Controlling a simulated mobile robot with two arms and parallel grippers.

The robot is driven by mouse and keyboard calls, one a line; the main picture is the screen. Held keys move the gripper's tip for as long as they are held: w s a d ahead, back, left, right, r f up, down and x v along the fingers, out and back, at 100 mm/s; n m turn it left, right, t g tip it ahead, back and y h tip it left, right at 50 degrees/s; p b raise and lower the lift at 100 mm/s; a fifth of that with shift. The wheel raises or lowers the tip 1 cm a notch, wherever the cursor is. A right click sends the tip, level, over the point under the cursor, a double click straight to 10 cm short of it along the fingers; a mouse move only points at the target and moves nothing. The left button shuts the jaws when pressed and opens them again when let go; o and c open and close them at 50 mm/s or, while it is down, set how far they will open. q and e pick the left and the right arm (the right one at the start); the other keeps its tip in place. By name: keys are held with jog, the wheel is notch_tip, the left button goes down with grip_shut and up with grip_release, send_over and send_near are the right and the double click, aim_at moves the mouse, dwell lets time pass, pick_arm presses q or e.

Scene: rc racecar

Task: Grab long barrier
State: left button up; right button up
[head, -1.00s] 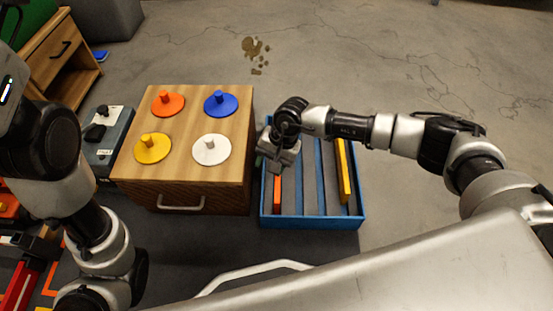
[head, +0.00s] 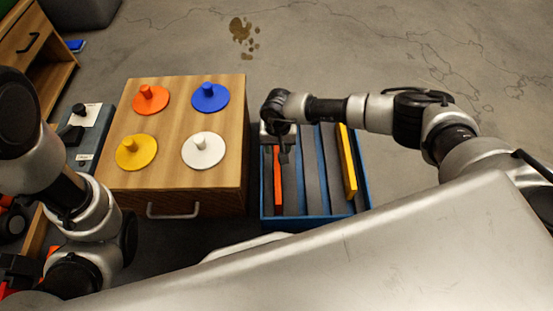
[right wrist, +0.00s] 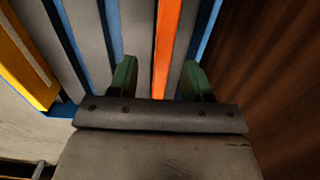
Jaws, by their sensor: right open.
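A long orange barrier (head: 278,180) stands in the leftmost slot of the blue divided crate (head: 290,224). A long yellow barrier (head: 347,165) stands in a slot toward the crate's right side. My right gripper (head: 282,156) is over the crate's left part, pointing down. In the right wrist view its fingers (right wrist: 160,80) are open, one on each side of the orange barrier (right wrist: 166,50), with gaps to it. The yellow barrier (right wrist: 28,62) shows at the left there. My left arm is at the left edge of the head view; its gripper is not clearly seen.
A wooden cabinet (head: 170,125) stands left of the crate, with orange, blue, yellow and white knobbed discs on top. Its side (right wrist: 265,70) is close to my right gripper. The floor behind the crate is clear.

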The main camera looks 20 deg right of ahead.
aim_at(277, 151)
jog(key=shift+a+f+b, duration=0.2)
jog(key=shift+f+b, duration=2.15)
jog(key=shift+f, duration=0.25)
jog(key=shift+r, duration=0.1)
grip_shut()
